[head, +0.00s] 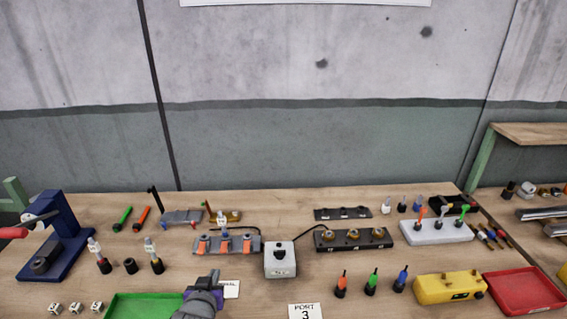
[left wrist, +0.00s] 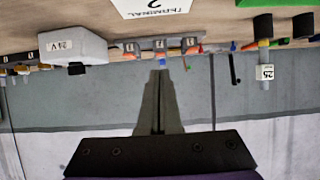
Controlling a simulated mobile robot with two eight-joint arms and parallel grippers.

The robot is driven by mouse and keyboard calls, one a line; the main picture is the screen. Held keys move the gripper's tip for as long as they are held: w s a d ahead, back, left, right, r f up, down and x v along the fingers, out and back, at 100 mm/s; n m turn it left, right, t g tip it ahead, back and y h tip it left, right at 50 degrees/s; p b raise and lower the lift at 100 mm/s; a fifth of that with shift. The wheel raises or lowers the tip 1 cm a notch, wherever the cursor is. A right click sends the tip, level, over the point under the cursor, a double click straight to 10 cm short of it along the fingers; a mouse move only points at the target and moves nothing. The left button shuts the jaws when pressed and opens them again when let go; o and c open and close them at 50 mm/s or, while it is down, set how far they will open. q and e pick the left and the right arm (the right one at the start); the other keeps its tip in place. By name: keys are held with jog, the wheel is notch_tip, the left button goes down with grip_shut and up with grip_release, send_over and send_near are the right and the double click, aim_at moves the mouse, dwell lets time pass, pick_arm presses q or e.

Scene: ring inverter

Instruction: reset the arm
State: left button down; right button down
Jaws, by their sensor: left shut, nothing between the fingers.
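My left gripper (head: 206,284) shows at the bottom of the head view, in front of the work table (head: 260,303), beside the green tray. In the left wrist view its two fingers (left wrist: 160,78) are pressed together with nothing between them. That view is upside down, and the fingertips appear just under a row of grey and orange clamps (left wrist: 160,46). No thing is seen touching the gripper. Most of my left arm is out of the picture. My right gripper is in neither view.
Near the left gripper are a green tray (head: 145,308), a white card (head: 230,289) and a grey box with a black knob (head: 281,262). A blue press (head: 60,235) stands at left. A yellow box (head: 450,288) and red tray (head: 525,290) are at right.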

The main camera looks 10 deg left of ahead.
pick_arm(q)
jog(key=s+d+f+m+g+h+p, duration=0.1)
jog(key=s+d+f+g, duration=0.1)
jog(key=s, duration=0.7)
jog(key=s+d+f+m+g+h, duration=0.1)
jog(key=s+d+g, duration=0.3)
jog(key=s, duration=0.6)
jog(key=shift+d+f+m+g+h+p, duration=0.3)
jog(key=shift+d+f+g+h+p, duration=0.15)
jog(key=shift+d, duration=0.8)
